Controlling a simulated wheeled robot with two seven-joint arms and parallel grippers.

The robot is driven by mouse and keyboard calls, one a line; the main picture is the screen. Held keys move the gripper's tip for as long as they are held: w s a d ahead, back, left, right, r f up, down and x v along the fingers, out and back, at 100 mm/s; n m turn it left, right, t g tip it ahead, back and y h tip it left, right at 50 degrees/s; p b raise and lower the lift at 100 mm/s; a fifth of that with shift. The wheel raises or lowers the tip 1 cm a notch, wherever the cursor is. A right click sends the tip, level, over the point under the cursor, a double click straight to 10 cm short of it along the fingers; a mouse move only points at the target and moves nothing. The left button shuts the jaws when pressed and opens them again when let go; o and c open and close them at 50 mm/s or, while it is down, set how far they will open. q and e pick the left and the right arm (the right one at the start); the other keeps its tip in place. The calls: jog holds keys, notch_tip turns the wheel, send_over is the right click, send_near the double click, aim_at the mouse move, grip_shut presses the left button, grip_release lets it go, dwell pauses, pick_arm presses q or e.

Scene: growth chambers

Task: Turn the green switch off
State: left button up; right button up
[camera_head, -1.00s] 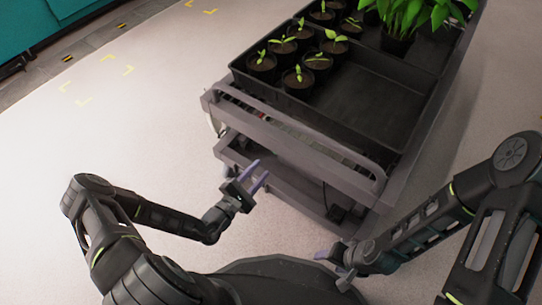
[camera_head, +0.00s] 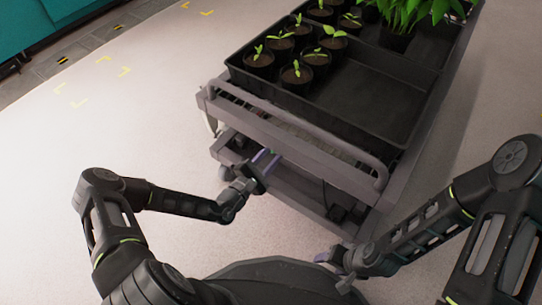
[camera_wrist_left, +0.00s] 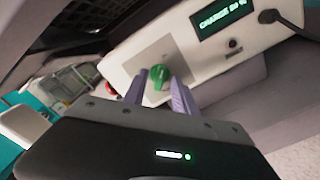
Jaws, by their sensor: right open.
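The green switch (camera_wrist_left: 160,73) is a rotary knob on a light panel (camera_wrist_left: 128,70) in the left wrist view. My left gripper (camera_wrist_left: 158,82) has its two purple fingers apart, one on each side of the knob. I cannot tell whether either finger touches it. In the head view the left gripper (camera_head: 267,160) is at the near end of the cart (camera_head: 290,140), below its handle. My right gripper (camera_head: 330,259) is open and empty, low in front of the cart and away from the switch.
A lit display (camera_wrist_left: 220,20) reading CHARGE and a plugged black cable (camera_wrist_left: 270,16) are beside the switch. The cart carries a black tray (camera_head: 375,95) with potted seedlings (camera_head: 297,75) and a leafy plant (camera_head: 405,15). The floor left of the cart is clear.

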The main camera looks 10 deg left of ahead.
pick_arm(q)
grip_shut()
dwell(0.4)
dwell(0.4)
jog(key=n+p, duration=0.7)
jog(key=n, duration=1.1)
dwell(0.5)
